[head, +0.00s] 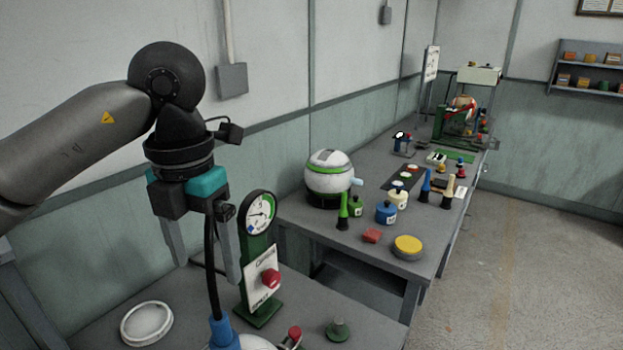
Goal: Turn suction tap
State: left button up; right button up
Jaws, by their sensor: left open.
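My left gripper (207,268) hangs fingers-down from the left arm, with its two grey fingers apart. A black hose (211,280) shows between the fingers and runs down to a blue fitting (222,331) at the bottom edge. I cannot tell its depth relative to the fingers. Just right of the gripper stands a green stand with a round gauge (259,213) and a white panel bearing a red knob (271,278). A small red-topped handle (294,333) sits lower, partly cut off by the frame. I cannot tell which red part is the suction tap. My right gripper is out of view.
A white round dish (147,324) lies left on the near bench, and a green knobbed piece (338,330) lies right. The bench behind (425,262) holds a white-green pot (329,179), several coloured jars and a yellow-topped tin (408,246). Open floor lies right.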

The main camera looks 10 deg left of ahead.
aim_at(271, 278)
jog(key=k+l, duration=1.15)
jog(key=k, duration=0.15)
